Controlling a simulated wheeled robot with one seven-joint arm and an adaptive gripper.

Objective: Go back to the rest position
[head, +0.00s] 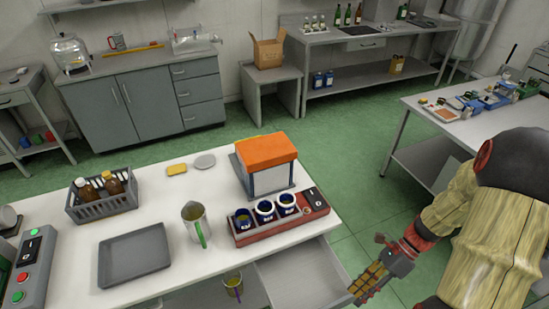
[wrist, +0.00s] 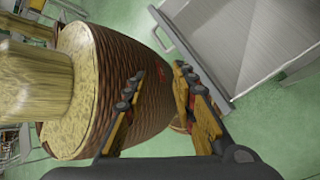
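My gripper (head: 368,284) hangs at the lower right of the head view, in front of the white bench (head: 165,222) and just right of its pulled-out drawer (head: 300,272). In the wrist view my gripper (wrist: 160,98) has its two fingers spread apart, with nothing held between them. The drawer also shows there at the upper right (wrist: 270,45), close to the fingers. The part of the drawer's inside that shows is bare. A large ribbed, wood-patterned body fills the left of the wrist view; I take it for part of my own body.
On the bench stand an orange-topped box (head: 266,150), a red unit with blue-rimmed jars (head: 280,217), a metal jug (head: 195,222), a grey tray (head: 134,255) and a bottle crate (head: 102,196). A side table (head: 480,130) stands right. Green floor (head: 345,205) lies clear between.

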